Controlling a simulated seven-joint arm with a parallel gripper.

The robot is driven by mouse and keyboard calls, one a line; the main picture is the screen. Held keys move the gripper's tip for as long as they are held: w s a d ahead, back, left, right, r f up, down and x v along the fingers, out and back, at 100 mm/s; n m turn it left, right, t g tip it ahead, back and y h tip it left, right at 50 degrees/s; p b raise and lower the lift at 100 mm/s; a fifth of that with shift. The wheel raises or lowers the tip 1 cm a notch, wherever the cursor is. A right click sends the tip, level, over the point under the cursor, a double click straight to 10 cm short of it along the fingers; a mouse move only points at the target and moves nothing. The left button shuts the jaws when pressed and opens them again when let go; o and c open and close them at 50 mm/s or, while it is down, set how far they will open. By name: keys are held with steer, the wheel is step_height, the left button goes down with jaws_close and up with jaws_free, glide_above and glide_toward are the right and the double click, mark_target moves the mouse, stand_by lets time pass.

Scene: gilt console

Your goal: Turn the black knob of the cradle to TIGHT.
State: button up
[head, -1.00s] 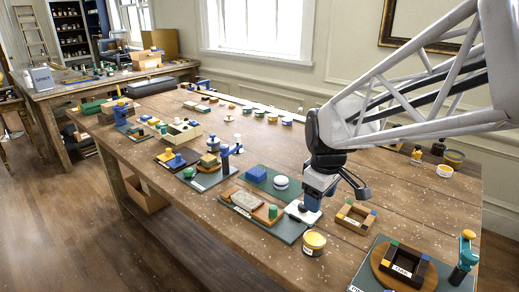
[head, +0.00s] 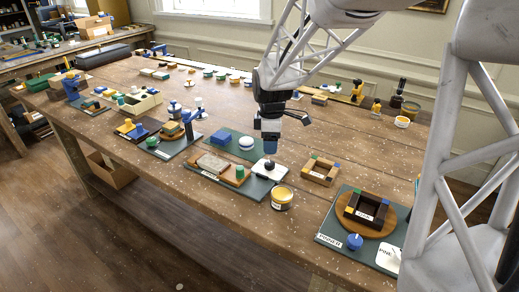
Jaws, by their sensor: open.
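The black knob (head: 269,165) stands on a small white plate (head: 260,174) at the right end of a dark green board (head: 254,189). The cradle (head: 226,177) on that board is wooden, with a pale slab (head: 213,164) lying in it and orange and green pieces at its right end. A gap between fingertips and knob is too small to judge. Any TIGHT marking is too small to read.
A yellow-banded tin (head: 282,198) stands close in front of the knob. A square wooden frame (head: 320,170) lies to the right. A blue block (head: 220,138) and a white-lidded round tin (head: 246,143) sit behind the cradle. A dark-framed round piece (head: 383,215) is at front right.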

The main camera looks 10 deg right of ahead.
mark_target(270, 163)
steer(key=shift+f, duration=0.1)
steer(key=shift+f, duration=3.85)
steer(key=c, duration=0.9)
